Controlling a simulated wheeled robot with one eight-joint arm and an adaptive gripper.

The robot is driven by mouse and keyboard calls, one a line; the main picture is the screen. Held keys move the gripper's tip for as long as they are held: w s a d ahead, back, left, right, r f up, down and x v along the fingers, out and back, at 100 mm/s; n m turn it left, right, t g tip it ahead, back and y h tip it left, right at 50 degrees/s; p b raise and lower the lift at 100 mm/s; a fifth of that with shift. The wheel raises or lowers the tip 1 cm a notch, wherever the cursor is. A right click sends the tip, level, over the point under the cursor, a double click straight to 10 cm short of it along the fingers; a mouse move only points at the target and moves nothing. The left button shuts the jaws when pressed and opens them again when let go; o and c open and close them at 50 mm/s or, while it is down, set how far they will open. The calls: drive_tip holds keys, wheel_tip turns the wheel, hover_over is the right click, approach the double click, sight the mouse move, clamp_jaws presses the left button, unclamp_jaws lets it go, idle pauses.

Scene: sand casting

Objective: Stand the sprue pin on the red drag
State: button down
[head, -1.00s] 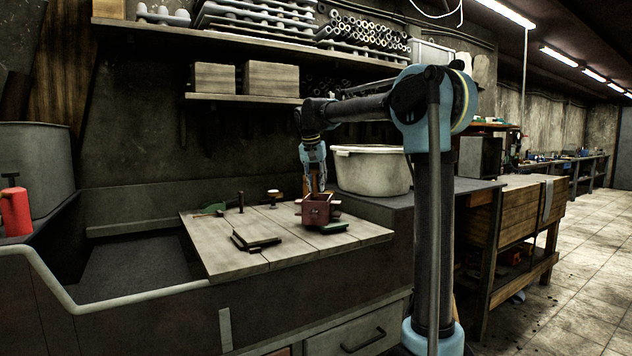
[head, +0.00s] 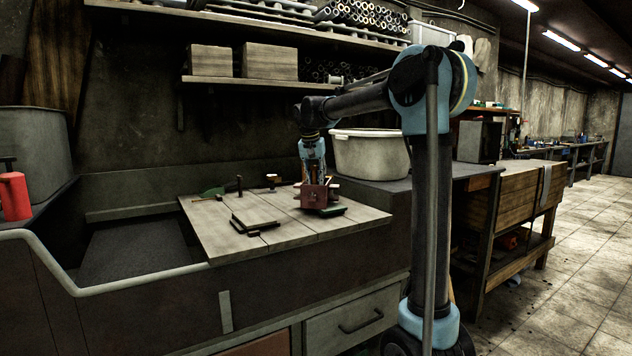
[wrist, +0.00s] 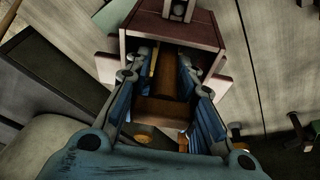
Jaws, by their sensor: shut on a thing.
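The red drag (head: 314,196) is an open dark-red box standing on the wooden board, toward its right side. In the wrist view its wall (wrist: 167,30) and open inside lie directly in front of my gripper. My gripper (head: 314,182) points down at the drag, and its fingers (wrist: 173,65) reach into the box's outline. They are shut on the brown wooden sprue pin (wrist: 160,105), which lies between them. The pin's far end is hidden in shadow, so I cannot tell whether it touches the drag. In the head view the fingers and drag cover most of the pin.
Flat dark pieces (head: 250,227) lie on the wooden board (head: 220,215), left of the drag. A small upright tool (head: 239,184) and a small knob-like piece (head: 272,181) are at the back. A dark-green piece (head: 332,210) lies right of the drag, and a white tub (head: 370,155) stands behind.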

sight(313, 184)
drive_tip(key=shift+f, duration=0.55)
drive_tip(key=c, duration=1)
unclamp_jaws()
drive_tip(key=v, duration=1.2)
drive_tip(key=s+d+f, duration=0.5)
drive_tip(key=s+d, duration=0.2)
drive_tip(key=d, duration=0.2)
drive_tip(key=s+d+f+n, duration=0.1)
drive_tip(key=s+d+f, duration=0.7)
drive_tip(key=s, duration=0.3)
drive_tip(key=s+d+f, duration=0.4)
drive_tip(key=s+f, duration=0.6)
drive_tip(key=f, duration=0.2)
drive_tip(key=s+d+f+n+g+y, duration=0.1)
drive_tip(key=s+d+f, duration=0.2)
drive_tip(key=s+f, duration=0.7)
wheel_tip(313, 184, down, 3)
drive_tip(key=shift+s+d+n, duration=0.3)
drive_tip(key=shift+s+d, duration=0.1)
